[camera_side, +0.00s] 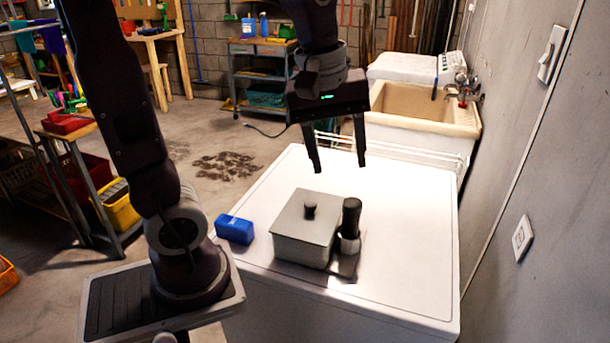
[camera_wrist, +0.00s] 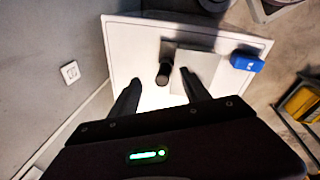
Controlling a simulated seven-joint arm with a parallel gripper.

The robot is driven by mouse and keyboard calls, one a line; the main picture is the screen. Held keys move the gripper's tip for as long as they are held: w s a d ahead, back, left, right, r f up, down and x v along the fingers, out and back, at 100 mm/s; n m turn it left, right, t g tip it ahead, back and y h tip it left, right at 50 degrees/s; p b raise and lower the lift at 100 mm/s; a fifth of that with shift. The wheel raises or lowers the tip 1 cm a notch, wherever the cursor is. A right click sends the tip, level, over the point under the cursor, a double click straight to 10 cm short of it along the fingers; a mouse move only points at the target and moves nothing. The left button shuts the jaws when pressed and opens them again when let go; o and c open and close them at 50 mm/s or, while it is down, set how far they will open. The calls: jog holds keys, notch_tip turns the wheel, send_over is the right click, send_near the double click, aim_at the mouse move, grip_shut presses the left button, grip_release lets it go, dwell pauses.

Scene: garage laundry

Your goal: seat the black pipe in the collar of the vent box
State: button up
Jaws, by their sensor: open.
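The vent box (camera_side: 300,248) is a grey box with a small dark knob on its lid, on the white worktop. On its right side is a grey collar (camera_side: 349,244). The black pipe (camera_side: 351,216) stands about upright in the collar, its upper part showing above it; its lower end is hidden. In the wrist view, the pipe (camera_wrist: 163,76) appears end-on beside the box (camera_wrist: 201,66). My gripper (camera_side: 338,170) is open and empty, above and apart from the pipe. In the wrist view, its fingers (camera_wrist: 159,80) show on either side of the pipe.
A blue block (camera_side: 235,229) lies left of the box, near the worktop's edge; it also shows in the wrist view (camera_wrist: 246,61). The white worktop (camera_side: 410,225) is clear to the right. A grey wall (camera_side: 540,170) rises beyond its right edge, and a sink (camera_side: 420,105) stands behind.

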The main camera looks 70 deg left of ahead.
jog(key=s+d+m+t, duration=0.3)
jog(key=s+d+m, duration=0.1)
jog(key=s+m, duration=0.7)
jog(key=shift+s+d+f+m, duration=0.15)
jog(key=shift+s+m, duration=0.1)
jog(key=shift+m, duration=0.65)
